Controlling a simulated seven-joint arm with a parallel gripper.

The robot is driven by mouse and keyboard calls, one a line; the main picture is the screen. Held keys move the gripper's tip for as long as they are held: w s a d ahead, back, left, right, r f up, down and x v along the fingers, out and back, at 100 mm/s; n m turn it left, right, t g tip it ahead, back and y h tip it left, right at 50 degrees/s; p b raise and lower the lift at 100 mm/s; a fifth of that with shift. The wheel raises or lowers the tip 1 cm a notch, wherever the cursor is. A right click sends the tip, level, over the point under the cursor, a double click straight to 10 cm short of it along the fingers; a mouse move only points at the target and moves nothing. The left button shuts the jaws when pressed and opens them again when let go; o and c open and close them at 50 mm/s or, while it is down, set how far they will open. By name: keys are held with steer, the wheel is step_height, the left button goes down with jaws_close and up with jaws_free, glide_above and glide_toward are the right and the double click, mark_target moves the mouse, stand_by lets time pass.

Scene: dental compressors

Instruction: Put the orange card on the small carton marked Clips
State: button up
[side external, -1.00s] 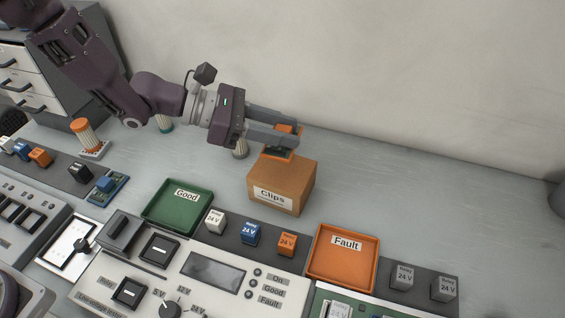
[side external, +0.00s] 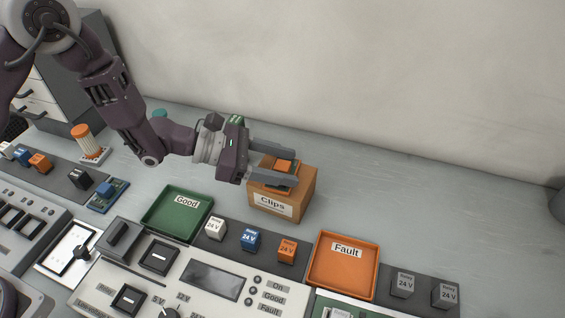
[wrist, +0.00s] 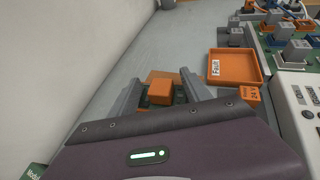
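The orange card (side external: 284,164), with an orange block on it, lies on top of the brown carton marked Clips (side external: 274,204). In the wrist view the card's block (wrist: 160,91) shows between my fingers, with the carton's top (wrist: 163,76) beyond it. My gripper (side external: 285,167) is open, with one finger on each side of the card, low over the carton. The fingers stand apart from the block. The near finger hides part of the card's edge and of the carton top.
The green Good tray (side external: 178,230) stands left of the carton, and the orange Fault tray (side external: 343,281) stands to its front right. Several relay blocks, including a blue one (side external: 250,239), line a dark strip in front. The bench behind and right is clear.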

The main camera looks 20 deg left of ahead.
steer(key=v, duration=1.2)
steer(key=s+r+m+g+y, duration=0.3)
steer(key=s+r+m+g, duration=0.2)
steer(key=s+r+m, duration=1.1)
steer(key=s+a+m+t+y, duration=0.2)
steer(key=s+a+m+y, duration=0.1)
steer(key=a, duration=0.5)
steer(key=s+a+m+t+y, duration=0.3)
steer(key=s+a+y, duration=0.3)
steer(key=a, duration=0.2)
steer(key=shift+s+f+t+y, duration=0.25)
steer(key=shift+f+t+y, duration=0.05)
steer(key=shift+f, duration=0.1)
